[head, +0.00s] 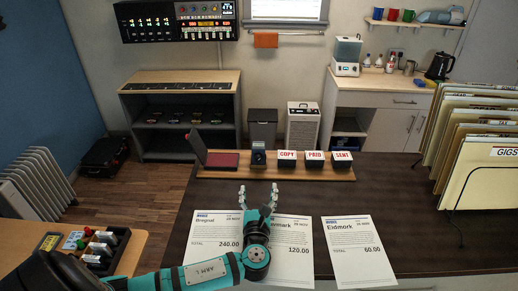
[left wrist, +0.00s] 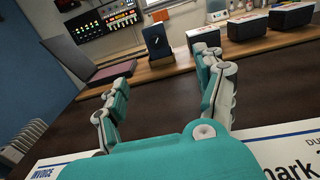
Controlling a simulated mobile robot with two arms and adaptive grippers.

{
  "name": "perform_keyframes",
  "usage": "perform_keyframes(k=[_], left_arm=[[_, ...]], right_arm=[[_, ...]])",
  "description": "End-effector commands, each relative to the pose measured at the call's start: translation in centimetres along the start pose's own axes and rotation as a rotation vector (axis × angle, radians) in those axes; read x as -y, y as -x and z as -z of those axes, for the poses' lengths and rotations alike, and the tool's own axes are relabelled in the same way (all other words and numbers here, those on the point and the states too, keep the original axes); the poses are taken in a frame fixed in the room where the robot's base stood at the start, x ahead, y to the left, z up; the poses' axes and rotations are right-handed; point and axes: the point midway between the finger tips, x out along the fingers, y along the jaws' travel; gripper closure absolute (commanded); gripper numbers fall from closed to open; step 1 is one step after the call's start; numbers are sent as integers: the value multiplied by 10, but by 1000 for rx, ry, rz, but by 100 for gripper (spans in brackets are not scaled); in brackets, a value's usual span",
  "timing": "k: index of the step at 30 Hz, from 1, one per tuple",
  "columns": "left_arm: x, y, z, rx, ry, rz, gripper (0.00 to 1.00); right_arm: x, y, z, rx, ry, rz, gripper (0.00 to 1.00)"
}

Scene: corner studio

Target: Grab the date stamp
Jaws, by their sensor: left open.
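A small dark blue stamp, which looks like the date stamp (head: 258,156), stands upright on a wooden strip (head: 212,172) between an open red ink pad (head: 222,160) and the COPY stamp (head: 287,159). My left gripper (head: 258,194) is open and empty over the dark desk, short of the strip, with its fingers pointing at the blue stamp. In the left wrist view the blue stamp (left wrist: 157,41) shows beyond the gap between the fingers (left wrist: 163,78). My right gripper is not in view.
The PAID stamp (head: 314,160) and SENT stamp (head: 342,160) stand right of COPY on the strip. Paper invoices, including Bregnal (head: 214,232) and Eidmork (head: 346,240), lie on the desk (head: 400,225). A folder rack (head: 480,160) stands at the right.

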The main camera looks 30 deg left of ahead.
Motion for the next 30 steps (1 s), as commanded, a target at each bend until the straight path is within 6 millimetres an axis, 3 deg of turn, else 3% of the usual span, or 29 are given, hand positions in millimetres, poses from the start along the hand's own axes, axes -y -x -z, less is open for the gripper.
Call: perform_keyframes(k=[5,18,26,30], left_arm=[[0,-18,2,4,0,-1,29],[-1,-108,3,3,1,-2,29],[-2,-127,-1,1,0,-1,29],[-5,-147,-4,4,1,-2,29]], right_arm=[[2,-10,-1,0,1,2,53],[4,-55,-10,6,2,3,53],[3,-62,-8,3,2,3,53],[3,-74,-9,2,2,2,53]])
